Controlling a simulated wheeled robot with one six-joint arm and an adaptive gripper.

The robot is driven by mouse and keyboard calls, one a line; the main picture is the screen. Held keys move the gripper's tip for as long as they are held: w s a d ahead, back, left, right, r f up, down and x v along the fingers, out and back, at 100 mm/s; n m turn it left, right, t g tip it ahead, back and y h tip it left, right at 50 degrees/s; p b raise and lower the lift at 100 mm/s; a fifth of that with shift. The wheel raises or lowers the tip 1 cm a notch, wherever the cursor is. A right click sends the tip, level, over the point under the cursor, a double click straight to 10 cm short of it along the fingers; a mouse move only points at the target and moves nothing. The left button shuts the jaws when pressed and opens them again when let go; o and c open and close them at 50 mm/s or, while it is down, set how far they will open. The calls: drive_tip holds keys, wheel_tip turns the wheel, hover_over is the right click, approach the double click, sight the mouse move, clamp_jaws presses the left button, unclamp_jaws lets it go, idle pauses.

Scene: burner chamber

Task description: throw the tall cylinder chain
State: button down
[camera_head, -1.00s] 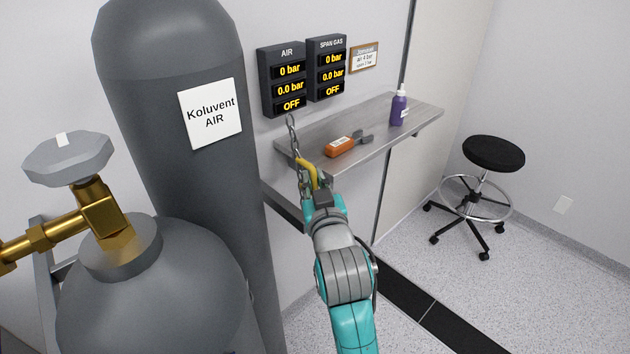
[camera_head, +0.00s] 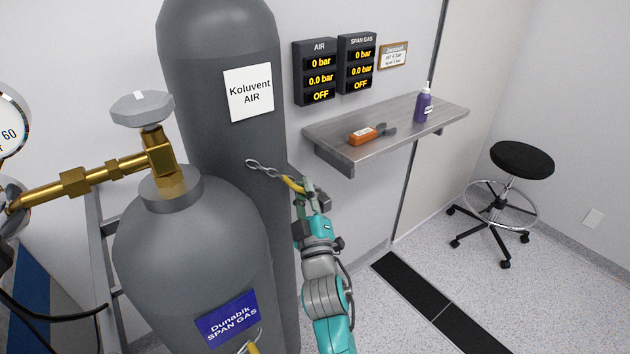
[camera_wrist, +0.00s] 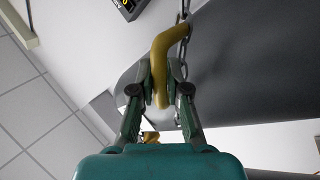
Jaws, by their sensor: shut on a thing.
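The tall grey cylinder (camera_head: 228,158) with the "Koluvent AIR" label stands against the wall, behind a shorter cylinder. My gripper (camera_head: 304,190) is at the tall cylinder's right side, shut on a yellow hook (camera_head: 291,185). A metal chain (camera_head: 264,168) runs from the hook to the left, across the front of the tall cylinder. I cannot tell whether the chain touches it. In the wrist view, the yellow hook (camera_wrist: 161,70) sits between the fingers (camera_wrist: 158,92), with chain links (camera_wrist: 180,50) beside it. The far end of the chain is not clear.
The shorter cylinder (camera_head: 190,250), labelled "Dunabik SPAN GAS", has a brass valve (camera_head: 160,155) and stands in front. A wall shelf (camera_head: 400,133) holds an orange tool (camera_head: 362,135) and a purple bottle (camera_head: 423,105). A stool (camera_head: 522,160) stands right.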

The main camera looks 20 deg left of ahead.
drive_tip(key=shift+s+a+f+n+y, duration=0.25)
drive_tip(key=shift+f+n+y, duration=0.2)
drive_tip(key=shift+n, duration=0.2)
drive_tip(key=shift+s+a+f+n+y, duration=0.15)
drive_tip(key=shift+s+f+n+y, duration=0.2)
drive_tip(key=shift+n, duration=0.3)
drive_tip(key=shift+f+n, duration=0.25)
drive_tip(key=shift+n, duration=0.05)
wheel_tip(320, 180, down, 7)
drive_tip(key=s+a+n+g+y, duration=0.1)
drive_tip(key=n+g+y, duration=0.3)
drive_tip(key=n, duration=0.6)
drive_tip(key=shift+s+r+y, duration=0.2)
drive_tip(key=shift+y, duration=1.1)
drive_tip(key=shift+a+f+n, duration=0.1)
drive_tip(key=shift+n, duration=0.2)
drive_tip(key=c, duration=1.1)
unclamp_jaws()
drive_tip(key=shift+c, duration=0.2)
